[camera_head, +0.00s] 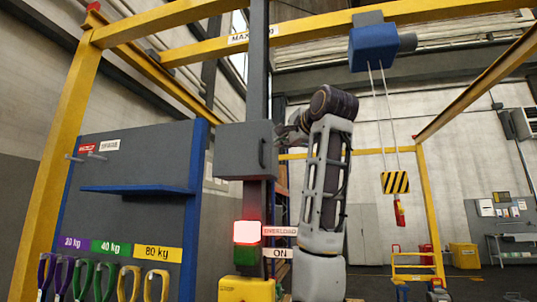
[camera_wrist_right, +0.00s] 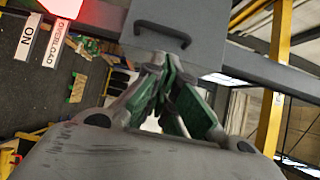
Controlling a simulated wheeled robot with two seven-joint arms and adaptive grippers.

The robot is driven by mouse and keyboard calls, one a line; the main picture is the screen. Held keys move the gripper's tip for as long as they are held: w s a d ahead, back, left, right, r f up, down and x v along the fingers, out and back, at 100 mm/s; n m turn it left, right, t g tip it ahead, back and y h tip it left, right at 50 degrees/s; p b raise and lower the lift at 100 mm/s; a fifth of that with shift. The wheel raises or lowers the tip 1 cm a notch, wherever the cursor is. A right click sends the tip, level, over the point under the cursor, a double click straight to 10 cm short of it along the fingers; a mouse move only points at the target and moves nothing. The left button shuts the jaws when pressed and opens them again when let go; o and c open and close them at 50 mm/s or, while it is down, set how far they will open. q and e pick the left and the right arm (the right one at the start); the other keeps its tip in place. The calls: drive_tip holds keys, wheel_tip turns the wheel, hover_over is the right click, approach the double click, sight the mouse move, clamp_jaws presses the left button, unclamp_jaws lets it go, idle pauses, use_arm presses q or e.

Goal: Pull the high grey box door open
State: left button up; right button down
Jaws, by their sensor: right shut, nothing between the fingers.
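The high grey box (camera_head: 245,150) is fixed to a dark upright post. Its door lies flat against the box and looks closed. A dark bar handle (camera_head: 262,152) stands on the door near its right edge. My right gripper (camera_head: 284,131) is just right of the box, close to the handle. In the right wrist view, the grey box (camera_wrist_right: 190,18) and its dark handle (camera_wrist_right: 162,34) lie beyond the fingertips. There my right gripper (camera_wrist_right: 160,72) has its green-padded fingers together and empty, apart from the handle in the picture. My left gripper is not in view.
A lit red lamp (camera_head: 247,232) sits below the box, above a yellow unit (camera_head: 246,289). A blue-edged panel (camera_head: 140,205) with coloured handles stands left. A blue hoist (camera_head: 373,47) hangs from the yellow frame, its striped hook block (camera_head: 395,183) right of my arm.

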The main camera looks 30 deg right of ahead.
sight(269, 152)
drive_tip(key=p+x, duration=0.1)
drive_tip(key=x, duration=0.1)
drive_tip(key=p+x, duration=0.1)
drive_tip(key=x, duration=0.2)
drive_tip(key=p+x, duration=0.1)
drive_tip(key=x, duration=0.1)
drive_tip(key=shift+w+r, duration=0.25)
drive_tip(key=shift+r, duration=0.05)
drive_tip(key=shift+p+x, duration=0.5)
drive_tip(key=shift+x, duration=0.45)
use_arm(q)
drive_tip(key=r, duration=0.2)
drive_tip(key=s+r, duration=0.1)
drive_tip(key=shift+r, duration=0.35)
use_arm(e)
drive_tip(key=shift+f, duration=0.1)
drive_tip(key=shift+s, duration=0.1)
